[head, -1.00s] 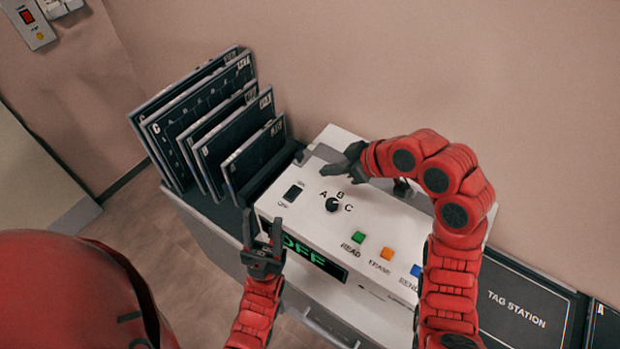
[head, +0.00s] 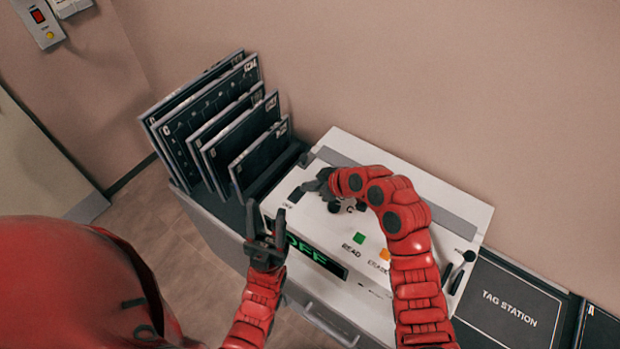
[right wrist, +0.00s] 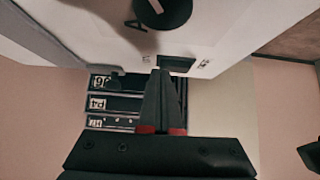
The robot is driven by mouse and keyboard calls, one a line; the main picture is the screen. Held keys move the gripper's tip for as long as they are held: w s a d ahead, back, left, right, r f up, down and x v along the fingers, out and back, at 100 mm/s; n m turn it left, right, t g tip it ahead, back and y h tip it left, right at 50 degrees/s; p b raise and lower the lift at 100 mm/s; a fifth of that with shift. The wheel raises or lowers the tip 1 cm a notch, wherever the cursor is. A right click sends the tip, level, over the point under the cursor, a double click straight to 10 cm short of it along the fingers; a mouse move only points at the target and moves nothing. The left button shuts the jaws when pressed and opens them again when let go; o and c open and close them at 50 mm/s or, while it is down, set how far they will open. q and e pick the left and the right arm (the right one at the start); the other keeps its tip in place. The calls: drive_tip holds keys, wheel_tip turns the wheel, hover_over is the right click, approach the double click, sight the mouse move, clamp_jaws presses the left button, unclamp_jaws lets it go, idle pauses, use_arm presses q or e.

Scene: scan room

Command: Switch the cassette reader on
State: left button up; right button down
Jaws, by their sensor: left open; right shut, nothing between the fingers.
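The cassette reader (head: 440,208) is a white box on the counter, and its display (head: 318,259) shows green "OFF" lettering, partly hidden by my left gripper. Its dark power switch (head: 296,194) sits at the left of the top face; it also shows in the right wrist view (right wrist: 177,63). My right gripper (head: 308,187) is shut and empty, its tips close beside the switch; in the right wrist view the fingertips (right wrist: 160,75) appear at the switch's edge. I cannot tell whether they touch. My left gripper (head: 263,222) is open and empty in front of the reader's left end.
The selector knob (right wrist: 162,10) is close to my right gripper. A green READ button (head: 359,238) and an orange button (head: 384,254) are near my right arm. Several dark cassettes (head: 215,125) stand in a rack to the left. A TAG STATION mat (head: 510,305) lies to the right.

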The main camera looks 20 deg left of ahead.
drive_tip(key=f+b, duration=0.1)
drive_tip(key=b, duration=0.1)
drive_tip(key=shift+w+d+f+b, duration=0.1)
drive_tip(key=shift+w+f+b, duration=0.1)
drive_tip(key=shift+b, duration=0.1)
drive_tip(key=shift+s+r+g+p, duration=0.1)
drive_tip(key=shift+r+g+p, duration=0.15)
drive_tip(key=shift+g+p, duration=0.05)
drive_tip(key=shift+s, duration=0.15)
drive_tip(key=shift+s+a+r, duration=0.2)
drive_tip(key=shift+s+r, duration=0.05)
drive_tip(key=shift+r, duration=0.05)
drive_tip(key=shift+s+a+r, duration=0.15)
drive_tip(key=shift+s, duration=0.1)
